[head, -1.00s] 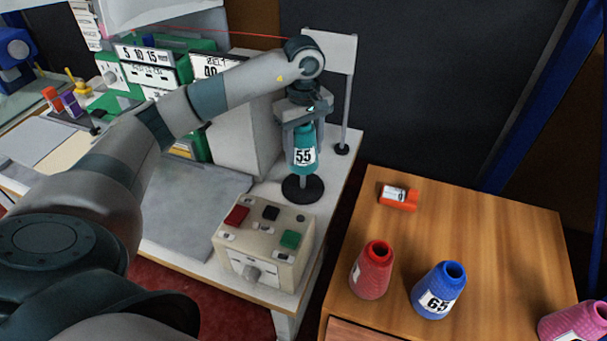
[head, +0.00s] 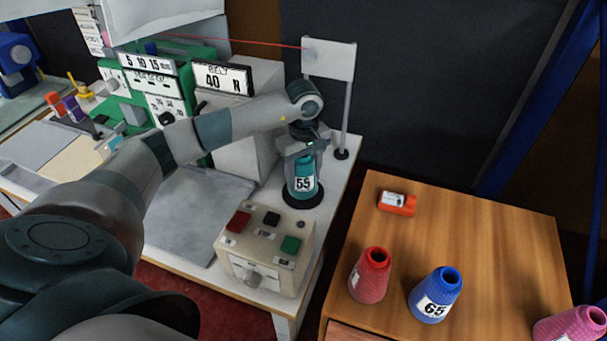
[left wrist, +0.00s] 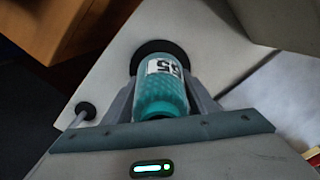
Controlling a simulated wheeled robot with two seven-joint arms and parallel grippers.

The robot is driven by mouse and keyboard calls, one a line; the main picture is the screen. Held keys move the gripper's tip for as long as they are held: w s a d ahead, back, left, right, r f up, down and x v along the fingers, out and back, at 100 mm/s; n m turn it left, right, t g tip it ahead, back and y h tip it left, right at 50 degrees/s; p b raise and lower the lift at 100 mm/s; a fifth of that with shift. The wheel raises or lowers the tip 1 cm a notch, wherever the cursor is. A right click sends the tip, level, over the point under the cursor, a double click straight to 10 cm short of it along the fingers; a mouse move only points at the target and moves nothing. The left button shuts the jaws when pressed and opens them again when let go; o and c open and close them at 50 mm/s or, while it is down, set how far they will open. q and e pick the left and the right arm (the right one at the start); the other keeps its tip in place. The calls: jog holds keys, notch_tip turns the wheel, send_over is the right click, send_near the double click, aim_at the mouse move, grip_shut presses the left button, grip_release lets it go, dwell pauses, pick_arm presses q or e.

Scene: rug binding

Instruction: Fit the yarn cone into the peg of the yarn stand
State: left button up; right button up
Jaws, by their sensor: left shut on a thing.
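The teal yarn cone (head: 304,175) has a white label reading 55. My left gripper (head: 303,165) is shut on it from above and holds it upright. The cone is directly over the black round base of the yarn stand (head: 302,199), with its lower end at or very close to the base. The peg is hidden by the cone. In the left wrist view the cone (left wrist: 162,88) lies between my fingers, with the black base (left wrist: 160,48) behind its far end. My right gripper is not in view.
A control box (head: 265,245) with red, black and green buttons stands in front of the stand. A thin post with a white plate (head: 328,60) stands behind. Red (head: 370,275), blue (head: 436,295) and pink (head: 572,325) cones and an orange item (head: 397,203) are on the wooden table.

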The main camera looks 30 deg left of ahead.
pick_arm(q)
jog(key=shift+f, duration=0.2)
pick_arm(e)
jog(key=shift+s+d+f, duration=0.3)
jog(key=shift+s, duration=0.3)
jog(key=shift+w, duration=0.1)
pick_arm(q)
jog(key=shift+f, duration=0.1)
jog(key=o, duration=1.3)
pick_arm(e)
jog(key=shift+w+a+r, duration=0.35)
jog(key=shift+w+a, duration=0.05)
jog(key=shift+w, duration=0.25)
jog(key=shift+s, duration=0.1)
